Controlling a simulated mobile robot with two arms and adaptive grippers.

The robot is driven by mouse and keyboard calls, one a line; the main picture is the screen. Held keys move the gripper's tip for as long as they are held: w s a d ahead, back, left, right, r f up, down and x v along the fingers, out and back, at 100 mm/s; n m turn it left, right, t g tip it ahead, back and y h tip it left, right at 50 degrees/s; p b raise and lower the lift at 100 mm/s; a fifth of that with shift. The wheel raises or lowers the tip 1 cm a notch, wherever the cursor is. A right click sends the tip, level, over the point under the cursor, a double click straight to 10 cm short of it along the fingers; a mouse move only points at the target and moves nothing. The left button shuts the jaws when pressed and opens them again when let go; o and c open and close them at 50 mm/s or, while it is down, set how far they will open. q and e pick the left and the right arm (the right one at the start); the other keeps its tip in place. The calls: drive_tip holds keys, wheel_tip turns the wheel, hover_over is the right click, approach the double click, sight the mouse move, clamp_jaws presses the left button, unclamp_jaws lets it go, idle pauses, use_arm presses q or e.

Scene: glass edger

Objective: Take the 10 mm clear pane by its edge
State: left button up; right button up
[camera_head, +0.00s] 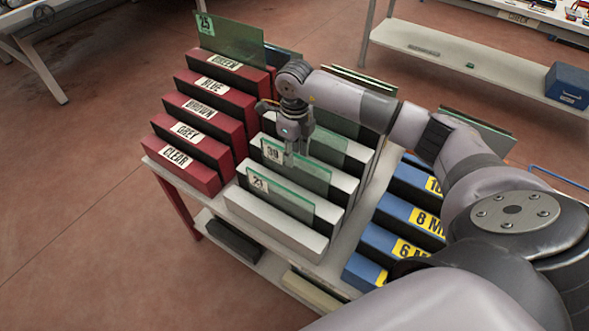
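A grey rack (275,226) in the middle holds several upright glass panes. The front pane (290,204) has a tag that looks like 23. The pane behind it (310,176) has a tag that looks like 39. I cannot tell from the tags which one is the 10 mm clear pane. My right gripper (290,157) points down at the top edge of the pane with the 39-like tag, its fingers close together. I cannot tell whether they touch or hold the glass. My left gripper is not in view.
Red slots on the left include one labelled CLEAR (186,170); a green pane (232,41) stands at the back. Blue slots (409,217) with yellow thickness labels are on the right, partly behind my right arm. A shelf with a blue box (568,86) is far right.

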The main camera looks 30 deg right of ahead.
sight(294, 174)
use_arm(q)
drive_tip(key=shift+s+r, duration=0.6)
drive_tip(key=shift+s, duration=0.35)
use_arm(e)
wheel_tip(294, 174, down, 3)
drive_tip(key=shift+r, duration=0.1)
drive_tip(key=shift+c, duration=0.2)
clamp_jaws()
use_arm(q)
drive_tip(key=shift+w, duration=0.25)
use_arm(e)
drive_tip(key=shift+w, duration=0.1)
